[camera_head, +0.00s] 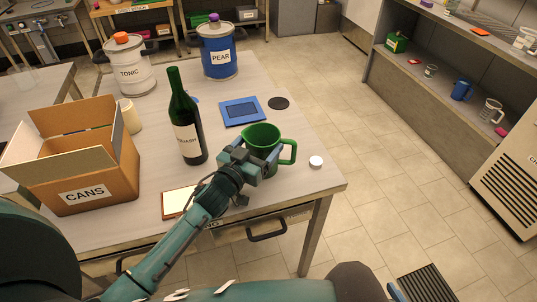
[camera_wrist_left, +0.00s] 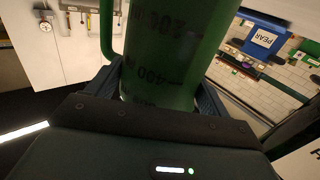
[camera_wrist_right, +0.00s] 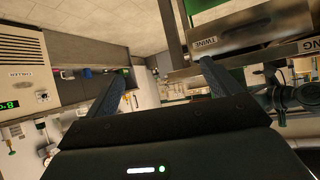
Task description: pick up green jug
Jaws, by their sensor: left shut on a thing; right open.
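The green jug (camera_head: 262,136) is upright at the front right part of the table, its handle pointing right. My left gripper (camera_head: 260,160) reaches it from the front and is shut on its body. In the left wrist view the jug (camera_wrist_left: 165,50) fills the space between the fingers, with dark measuring marks on its wall and its handle at the left. I cannot tell whether its base touches the table. My right gripper (camera_wrist_right: 162,82) is open and empty in the right wrist view, with a drawer front labelled TWINE beyond it. It is not clearly seen in the head view.
On the table (camera_head: 150,222), a dark green bottle (camera_head: 187,130) stands left of the jug. A blue tray (camera_head: 242,111), black disc (camera_head: 278,103) and white lid (camera_head: 316,162) lie around it. A CANS box (camera_head: 85,195), TONIC drum (camera_head: 130,75) and PEAR drum (camera_head: 220,58) stand farther off.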

